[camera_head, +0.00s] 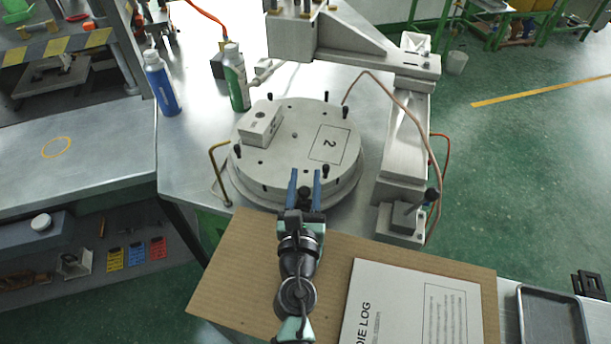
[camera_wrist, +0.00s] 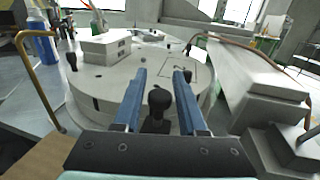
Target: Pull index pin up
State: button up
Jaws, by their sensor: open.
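The index pin (camera_wrist: 157,103) has a round black knob and stands upright at the near edge of the round die plate. In the wrist view the knob is between my two blue fingers, with gaps on both sides. It also shows in the head view (camera_head: 306,192), between the fingers near their base. My gripper (camera_head: 305,175) is open, its fingertips reaching over the near rim of the round grey plate (camera_head: 285,175). It also shows in the wrist view (camera_wrist: 160,73). The pin's lower end is hidden.
Several black pegs and a white block (camera_head: 261,123) stand on the plate. A grey machine column (camera_head: 403,150) with a hose is on the right. A brass rod (camera_head: 221,175) rises at left. Bottles (camera_head: 237,80) stand behind. Cardboard (camera_head: 235,270) and a die log (camera_head: 410,310) lie in front.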

jog(key=shift+w, duration=0.4)
grip_shut()
dwell(1.3)
